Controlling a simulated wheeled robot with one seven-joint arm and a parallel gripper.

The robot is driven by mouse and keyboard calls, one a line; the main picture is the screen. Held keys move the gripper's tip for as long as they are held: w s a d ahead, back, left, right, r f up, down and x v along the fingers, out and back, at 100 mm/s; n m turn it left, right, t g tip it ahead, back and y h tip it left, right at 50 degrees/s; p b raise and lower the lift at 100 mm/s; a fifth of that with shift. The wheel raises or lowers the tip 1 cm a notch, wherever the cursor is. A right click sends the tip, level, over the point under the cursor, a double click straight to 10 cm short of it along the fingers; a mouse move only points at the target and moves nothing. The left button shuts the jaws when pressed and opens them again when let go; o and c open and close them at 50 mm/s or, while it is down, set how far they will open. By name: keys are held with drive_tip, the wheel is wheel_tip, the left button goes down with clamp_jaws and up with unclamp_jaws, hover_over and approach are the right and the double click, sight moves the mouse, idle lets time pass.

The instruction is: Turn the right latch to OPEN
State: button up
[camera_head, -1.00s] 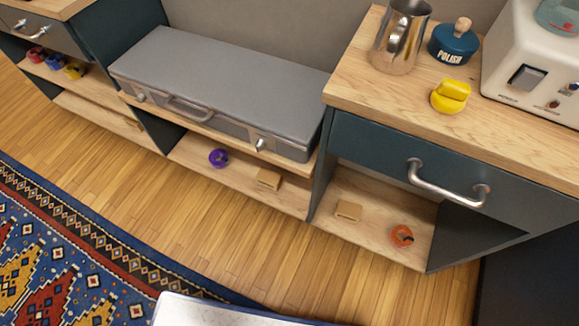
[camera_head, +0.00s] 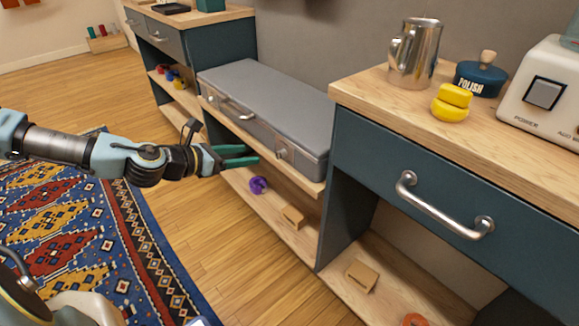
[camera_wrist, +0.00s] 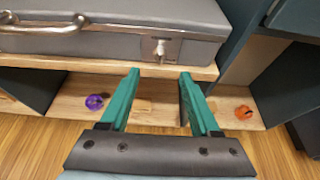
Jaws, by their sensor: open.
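A closed grey case (camera_head: 262,95) lies on the middle bench, its front facing the open floor. Its right latch (camera_head: 281,153) is a small metal knob on the front face, right of the handle (camera_head: 237,110). In the wrist view the right latch (camera_wrist: 160,48) is above and between my fingertips, and the case (camera_wrist: 110,40) fills the top. My gripper (camera_head: 256,155) reaches in from the left, in front of the case and short of the latch. The gripper (camera_wrist: 158,73) is open and empty, with two green fingers apart. I cannot read any latch marking.
A purple item (camera_head: 258,185) and a tan block (camera_head: 293,216) sit on the shelf below the case. The right cabinet's drawer handle (camera_head: 440,208) sticks out. The wooden floor (camera_head: 235,260) before the bench is clear.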

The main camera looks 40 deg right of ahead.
sight(277, 152)
drive_tip(key=b+x, duration=0.1)
drive_tip(key=x, duration=0.9)
drive_tip(key=shift+d+f, duration=0.25)
drive_tip(key=shift+d, duration=0.05)
clamp_jaws()
